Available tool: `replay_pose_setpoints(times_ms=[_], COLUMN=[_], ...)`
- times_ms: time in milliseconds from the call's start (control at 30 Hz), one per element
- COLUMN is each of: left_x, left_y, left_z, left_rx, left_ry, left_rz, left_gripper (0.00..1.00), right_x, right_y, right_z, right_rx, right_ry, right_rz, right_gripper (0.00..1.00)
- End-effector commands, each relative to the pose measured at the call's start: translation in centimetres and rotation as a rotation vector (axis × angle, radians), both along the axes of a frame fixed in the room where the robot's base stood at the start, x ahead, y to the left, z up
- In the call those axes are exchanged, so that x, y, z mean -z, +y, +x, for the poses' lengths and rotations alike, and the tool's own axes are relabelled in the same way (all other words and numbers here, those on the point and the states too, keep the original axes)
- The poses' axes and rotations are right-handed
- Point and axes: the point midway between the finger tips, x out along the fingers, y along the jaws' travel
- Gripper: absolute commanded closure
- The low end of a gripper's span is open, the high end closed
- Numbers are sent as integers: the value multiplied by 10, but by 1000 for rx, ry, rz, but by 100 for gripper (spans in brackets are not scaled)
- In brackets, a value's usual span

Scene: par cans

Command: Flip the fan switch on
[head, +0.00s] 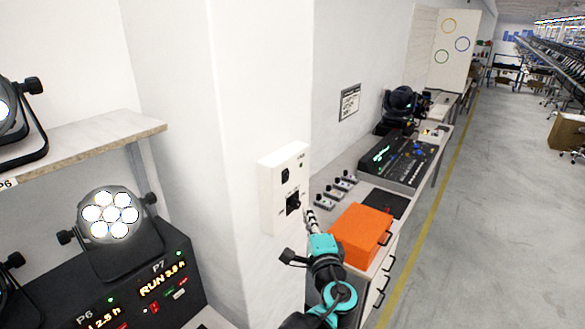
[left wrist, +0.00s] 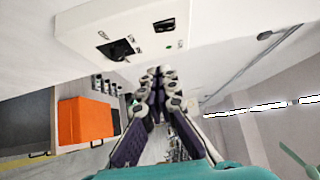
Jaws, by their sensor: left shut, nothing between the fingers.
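A white switch box (head: 270,190) is mounted on the wall corner. It carries a small upper black switch (head: 285,175) and a larger lower black switch (head: 293,203) with a protruding lever. In the left wrist view the box's larger switch (left wrist: 120,49) and smaller switch (left wrist: 165,25) show at the top. My left gripper (head: 310,216) is shut and empty, its tips just right of and below the lower switch. The wrist view shows its fingertips (left wrist: 160,72) together below the box; I cannot tell whether they touch it. My right gripper is out of view.
An orange box (head: 358,236) sits on the bench behind my gripper, near small switch units (head: 337,190) and a black console (head: 403,160). At left, a lit par can (head: 108,213) stands on a black unit below a shelf (head: 90,138).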

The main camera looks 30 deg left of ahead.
Motion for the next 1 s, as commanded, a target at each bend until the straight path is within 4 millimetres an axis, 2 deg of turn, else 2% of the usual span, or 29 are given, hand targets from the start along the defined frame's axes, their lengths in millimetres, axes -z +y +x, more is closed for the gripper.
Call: replay_pose_setpoints(times_ms=[33, 167, 567, 767, 1000], left_x=[-10, -20, -20, -22, -27], left_y=[-3, -7, -6, 11, 45], left_z=[4, 9, 11, 29, 68], left_rx=[6, 13, 12, 8, 8], left_ry=[-4, -11, -12, -12, -12], left_rz=[36, 93, 99, 98, 100], left_gripper=[100, 100, 100, 100, 100], right_x=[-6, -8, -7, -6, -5], right_y=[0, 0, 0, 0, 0], right_z=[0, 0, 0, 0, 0], right_rx=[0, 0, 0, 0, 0], right_ry=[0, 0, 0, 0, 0], right_rz=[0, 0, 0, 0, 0], right_gripper=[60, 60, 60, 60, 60])
